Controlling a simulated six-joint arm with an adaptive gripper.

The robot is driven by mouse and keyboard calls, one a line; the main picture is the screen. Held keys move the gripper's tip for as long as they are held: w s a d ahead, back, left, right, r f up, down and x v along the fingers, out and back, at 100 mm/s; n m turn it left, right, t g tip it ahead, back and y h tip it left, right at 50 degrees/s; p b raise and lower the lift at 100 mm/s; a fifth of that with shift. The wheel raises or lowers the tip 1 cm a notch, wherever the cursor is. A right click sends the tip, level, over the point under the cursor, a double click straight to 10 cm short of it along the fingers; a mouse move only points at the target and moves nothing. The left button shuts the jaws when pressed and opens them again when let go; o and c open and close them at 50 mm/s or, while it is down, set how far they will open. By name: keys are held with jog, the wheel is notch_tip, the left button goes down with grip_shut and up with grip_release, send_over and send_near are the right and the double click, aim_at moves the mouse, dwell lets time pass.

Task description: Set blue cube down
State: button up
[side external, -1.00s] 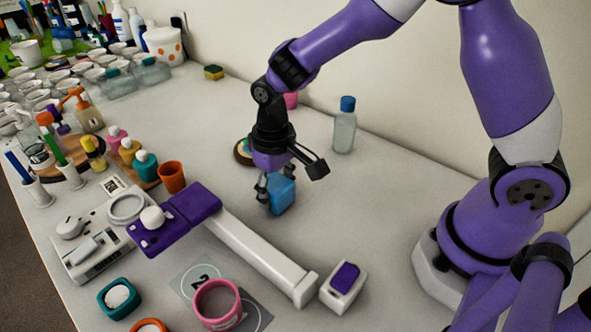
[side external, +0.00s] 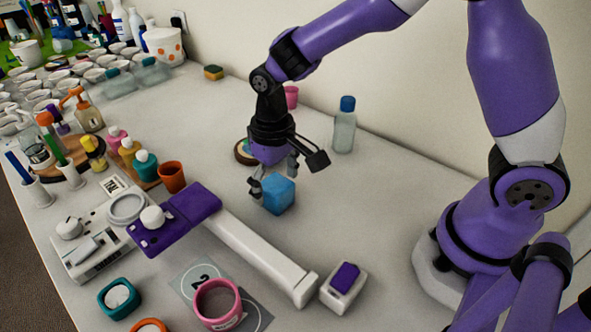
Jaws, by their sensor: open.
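The blue cube (side external: 279,195) rests on the bare white table behind the long white bar. My gripper (side external: 272,178) is just above and around the back of the cube, with its fingers spread. One finger shows at the cube's upper left and the other behind its top right. The fingers look clear of the cube, though the far side of the cube is hidden from this view.
A white bar with a purple platform (side external: 180,218) lies in front of the cube. An orange cup (side external: 171,177) stands to the left. A blue-capped bottle (side external: 345,128) stands behind right. The table right of the cube is clear.

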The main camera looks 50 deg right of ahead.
aim_at(279, 184)
notch_tip(279, 184, up, 11)
jog(key=s+d+r+t, duration=0.3)
jog(key=s+d+t, duration=0.2)
jog(key=s+d, duration=0.3)
jog(key=s, duration=0.3)
jog(key=shift+r+t, duration=0.25)
jog(key=shift+t, duration=0.05)
jog(key=shift+s, duration=0.1)
dwell(0.7)
